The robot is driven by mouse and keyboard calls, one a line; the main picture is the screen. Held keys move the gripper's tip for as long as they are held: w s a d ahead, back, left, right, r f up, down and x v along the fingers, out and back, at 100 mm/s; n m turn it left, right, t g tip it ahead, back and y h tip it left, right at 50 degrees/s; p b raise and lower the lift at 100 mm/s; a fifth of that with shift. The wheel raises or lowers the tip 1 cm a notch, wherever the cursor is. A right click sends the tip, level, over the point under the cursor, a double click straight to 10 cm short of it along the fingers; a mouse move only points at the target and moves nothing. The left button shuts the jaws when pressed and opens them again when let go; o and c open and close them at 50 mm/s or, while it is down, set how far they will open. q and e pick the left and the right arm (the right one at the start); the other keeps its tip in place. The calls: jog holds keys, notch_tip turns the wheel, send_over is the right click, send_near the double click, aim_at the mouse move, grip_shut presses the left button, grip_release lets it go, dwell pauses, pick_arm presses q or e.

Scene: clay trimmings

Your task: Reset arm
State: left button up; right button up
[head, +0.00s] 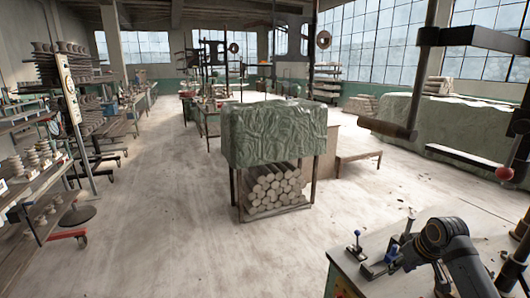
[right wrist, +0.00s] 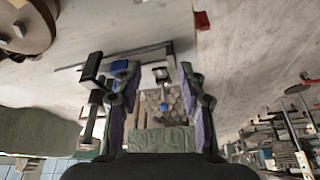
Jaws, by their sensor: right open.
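My right gripper (head: 388,245) is at the lower right of the head view, over the pale top of a bench. In the right wrist view its two dark, purple-edged fingers (right wrist: 158,105) stand wide apart. It looks open, with nothing held between them. A small blue-knobbed lever (head: 357,246) stands just left of the gripper in the head view. My left gripper is not in view.
A green wrapped block (head: 275,133) sits on a stand with stacked clay logs (head: 272,188) beneath. Shelves of pots (head: 40,180) line the left. A large green-covered block (head: 450,130) stands right. The floor (head: 160,230) left of centre is clear.

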jog(key=s+a+f+n, duration=0.1)
jog(key=s+a+f, duration=0.7)
jog(key=f, duration=0.2)
jog(key=s+a+f+m+h, duration=0.1)
jog(key=s+a, duration=0.3)
jog(key=s, duration=0.6)
jog(key=s+a+f, duration=0.1)
jog(key=s+a, duration=0.3)
jog(key=s, duration=0.5)
notch_tip(320, 180, down, 24)
jog(key=s+d+g, duration=0.1)
jog(key=d+g, duration=0.1)
jog(key=d, duration=0.1)
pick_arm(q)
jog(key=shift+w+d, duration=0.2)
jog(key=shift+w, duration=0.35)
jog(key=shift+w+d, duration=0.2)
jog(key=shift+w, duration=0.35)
pick_arm(e)
jog(key=s+d+f+g, duration=0.1)
jog(key=s+f, duration=1.8)
jog(key=s, duration=0.1)
jog(key=shift+m, duration=0.3)
